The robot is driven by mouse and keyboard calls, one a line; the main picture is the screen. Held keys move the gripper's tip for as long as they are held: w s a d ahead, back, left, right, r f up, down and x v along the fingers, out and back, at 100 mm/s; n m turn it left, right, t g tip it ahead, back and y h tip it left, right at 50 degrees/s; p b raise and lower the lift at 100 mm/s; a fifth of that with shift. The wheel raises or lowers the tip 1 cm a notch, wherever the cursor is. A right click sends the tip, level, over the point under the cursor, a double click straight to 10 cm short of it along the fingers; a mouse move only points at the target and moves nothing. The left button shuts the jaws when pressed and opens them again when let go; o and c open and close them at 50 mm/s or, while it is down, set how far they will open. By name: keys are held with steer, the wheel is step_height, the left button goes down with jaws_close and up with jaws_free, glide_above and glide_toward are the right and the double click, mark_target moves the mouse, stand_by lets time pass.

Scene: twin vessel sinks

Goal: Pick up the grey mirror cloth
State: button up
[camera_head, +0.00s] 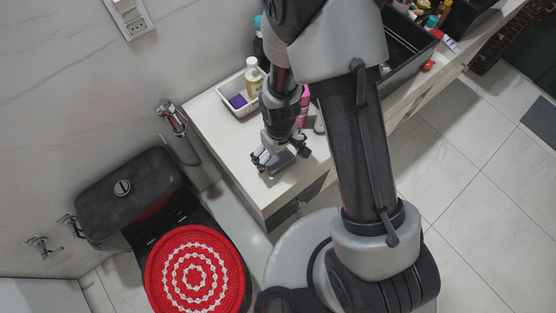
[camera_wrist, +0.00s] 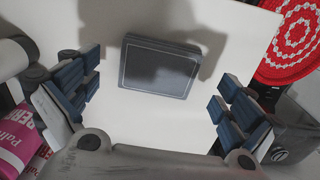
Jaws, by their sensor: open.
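The grey mirror cloth (camera_wrist: 159,66) is a dark grey folded rectangle with a thin light border line. It lies flat on the white counter (camera_wrist: 140,125) and sits between and beyond my fingers in the wrist view. My gripper (camera_wrist: 158,97) is open and empty, with its blue-padded fingers spread wide on either side. In the head view my gripper (camera_head: 281,160) is low over the near end of the counter, pointing down. The cloth (camera_head: 283,162) shows only partly there, behind and beside the fingers.
A black toilet with a red-and-white round cover (camera_head: 195,272) is beyond the counter's left end.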

mark_target(279, 160)
step_height(279, 160, down, 2)
steer(key=shift+f, duration=0.15)
steer(key=shift+c, duration=0.5)
steer(key=c, duration=1)
steer(key=shift+r, duration=0.2)
step_height(279, 160, up, 20)
steer(key=p, duration=0.6)
steer(key=shift+f, duration=0.1)
